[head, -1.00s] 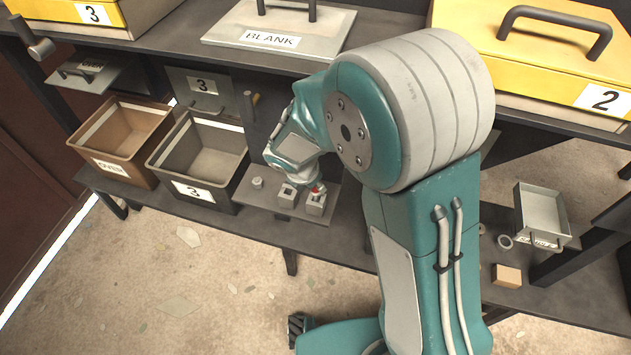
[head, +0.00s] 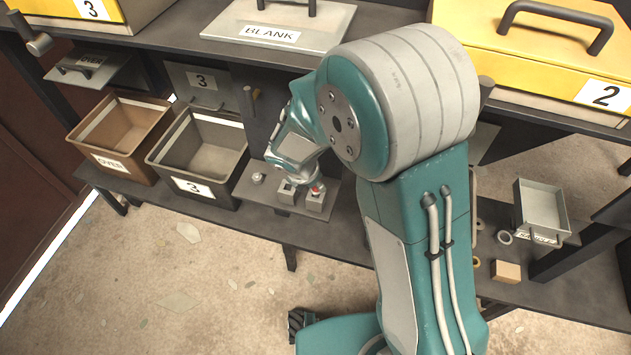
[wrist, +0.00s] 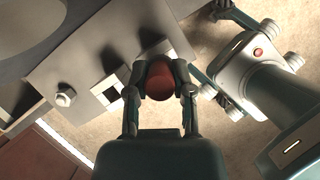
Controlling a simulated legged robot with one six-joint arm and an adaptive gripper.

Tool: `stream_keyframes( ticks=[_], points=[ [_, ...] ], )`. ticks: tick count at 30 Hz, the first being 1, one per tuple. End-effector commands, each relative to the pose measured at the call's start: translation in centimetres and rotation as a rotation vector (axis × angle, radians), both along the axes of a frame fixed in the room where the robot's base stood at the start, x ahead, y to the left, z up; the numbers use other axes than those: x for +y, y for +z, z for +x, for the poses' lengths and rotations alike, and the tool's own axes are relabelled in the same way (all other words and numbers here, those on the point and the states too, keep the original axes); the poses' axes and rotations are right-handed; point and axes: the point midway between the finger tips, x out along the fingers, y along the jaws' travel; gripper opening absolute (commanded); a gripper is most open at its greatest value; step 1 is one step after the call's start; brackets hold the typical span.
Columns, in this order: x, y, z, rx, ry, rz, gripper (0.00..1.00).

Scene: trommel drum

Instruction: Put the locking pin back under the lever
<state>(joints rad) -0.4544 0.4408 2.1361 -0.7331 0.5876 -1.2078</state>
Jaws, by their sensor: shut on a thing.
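The locking pin shows as a red rounded head (wrist: 159,80) between my fingertips in the wrist view; its shaft is hidden. My gripper (wrist: 160,92) is shut on it. In the head view my gripper (head: 306,180) is low over the grey plate, with the red head (head: 318,188) just above the right-hand pale block (head: 316,201). I cannot tell whether the pin is still seated in that block.
A second socketed block (head: 287,192) and a hex nut (head: 258,178) sit on the plate (head: 262,194). Bin 3 (head: 193,188) and the brown OVER bin (head: 108,162) stand left. A small tray (head: 541,205) and tan block (head: 507,271) lie right.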

Motion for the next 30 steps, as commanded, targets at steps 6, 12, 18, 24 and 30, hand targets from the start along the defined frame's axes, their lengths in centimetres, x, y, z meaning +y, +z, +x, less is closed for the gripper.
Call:
stream_keyframes(
  ticks=[6,12,18,24,30],
  points=[
    [0.0,-0.4,0.0,0.001,0.0,-0.001,0.0],
    [0.0,-0.9,0.0,0.0,0.001,0.0,0.0],
    [0.0,-1.1,0.0,0.0,0.0,0.0,0.0],
    [0.0,-1.1,0.0,0.0,0.0,0.0,0.71],
    [0.0,-1.1,0.0,0.0,0.0,0.0,0.71]
  ],
)
